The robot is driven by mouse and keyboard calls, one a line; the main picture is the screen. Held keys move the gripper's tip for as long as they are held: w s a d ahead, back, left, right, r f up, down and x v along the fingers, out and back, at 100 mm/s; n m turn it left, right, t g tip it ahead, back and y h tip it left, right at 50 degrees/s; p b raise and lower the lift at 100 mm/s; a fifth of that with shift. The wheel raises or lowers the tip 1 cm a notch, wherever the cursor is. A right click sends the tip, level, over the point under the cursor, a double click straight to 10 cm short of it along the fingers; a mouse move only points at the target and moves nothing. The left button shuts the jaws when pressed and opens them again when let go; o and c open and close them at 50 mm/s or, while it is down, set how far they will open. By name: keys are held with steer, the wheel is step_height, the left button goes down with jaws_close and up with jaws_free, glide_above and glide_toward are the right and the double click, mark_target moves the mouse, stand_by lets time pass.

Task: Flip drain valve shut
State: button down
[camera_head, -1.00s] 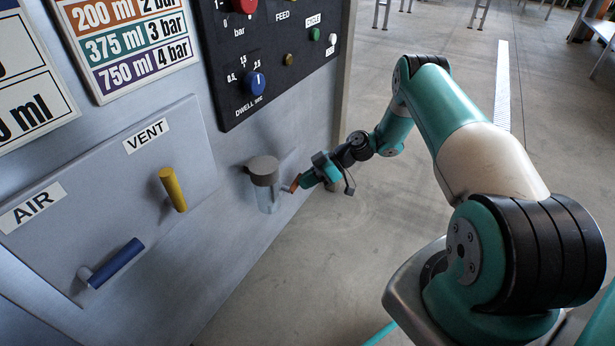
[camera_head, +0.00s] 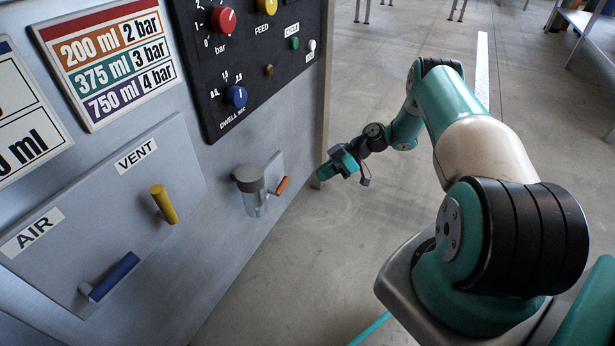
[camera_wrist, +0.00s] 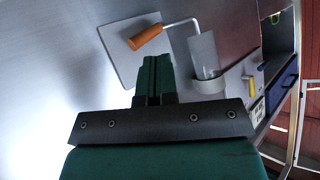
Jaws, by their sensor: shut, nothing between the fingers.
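The drain valve has an orange handle (camera_head: 282,185) beside a clear bowl with a grey cap (camera_head: 249,178) on the machine's side panel. The handle points up and to the right in the head view. In the wrist view the orange handle (camera_wrist: 146,37) is on a bent metal rod, left of the clear bowl (camera_wrist: 204,54). My gripper (camera_head: 319,179) is to the right of the handle, apart from it. Its green fingers (camera_wrist: 155,75) are together and empty in the wrist view, with the handle beyond their tips.
A yellow VENT lever (camera_head: 164,204) and a blue AIR lever (camera_head: 110,277) stick out from the panel on the left. A black control panel (camera_head: 262,75) with knobs is above the bowl.

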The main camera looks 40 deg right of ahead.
steer(key=shift+s+d+r, duration=0.1)
steer(key=shift+d, duration=0.55)
steer(key=shift+s+d+r, duration=0.1)
steer(key=shift+d, duration=0.55)
